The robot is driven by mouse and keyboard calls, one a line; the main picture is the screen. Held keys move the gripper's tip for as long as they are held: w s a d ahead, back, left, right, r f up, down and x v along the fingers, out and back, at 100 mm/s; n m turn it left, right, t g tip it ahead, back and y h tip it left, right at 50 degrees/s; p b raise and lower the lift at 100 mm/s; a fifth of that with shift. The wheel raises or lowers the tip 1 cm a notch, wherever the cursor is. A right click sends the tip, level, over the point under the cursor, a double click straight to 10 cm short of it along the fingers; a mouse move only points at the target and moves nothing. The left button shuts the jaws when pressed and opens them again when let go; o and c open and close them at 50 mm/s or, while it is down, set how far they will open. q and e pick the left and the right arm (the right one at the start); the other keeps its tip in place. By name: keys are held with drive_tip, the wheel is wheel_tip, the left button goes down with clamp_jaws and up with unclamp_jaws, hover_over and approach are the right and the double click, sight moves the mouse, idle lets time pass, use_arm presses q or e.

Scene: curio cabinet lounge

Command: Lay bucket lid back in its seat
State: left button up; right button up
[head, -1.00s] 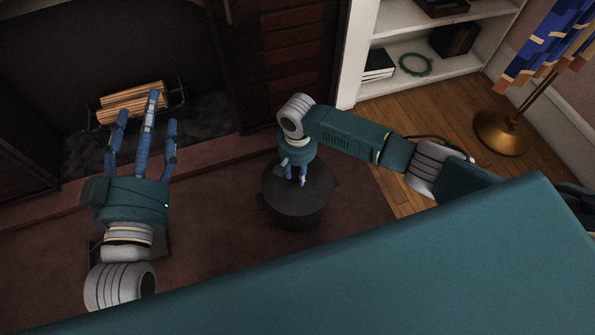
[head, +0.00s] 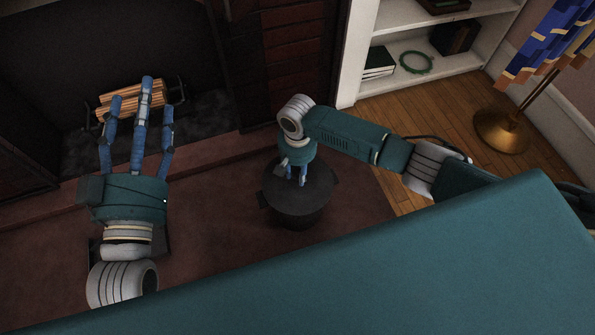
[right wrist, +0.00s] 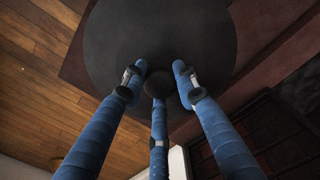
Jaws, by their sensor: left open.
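The bucket (head: 298,216) is a dark, round pot with side lugs, standing on the reddish-brown floor before the fireplace. The bucket lid (head: 319,182) is a dark disc over its mouth, roughly level; I cannot tell whether it is fully seated. My right gripper (head: 297,178) points down over the lid's middle. In the right wrist view its three blue fingers close around the small round knob of the lid (right wrist: 115,45), which fills the upper middle. My left gripper (head: 141,98) is open and empty, fingers spread toward the fireplace, well left of the bucket.
The fireplace holds logs (head: 150,97) on a grate. White shelves (head: 400,62) with books and a green ring (head: 416,62) stand at the upper right. A brass lamp base (head: 502,131) stands on the wooden floor. The floor around the bucket looks clear.

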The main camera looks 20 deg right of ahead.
sight(297, 172)
drive_tip(key=o, duration=0.4)
drive_tip(key=shift+r, duration=0.1)
wheel_tip(297, 172, up, 12)
idle(0.3)
idle(0.4)
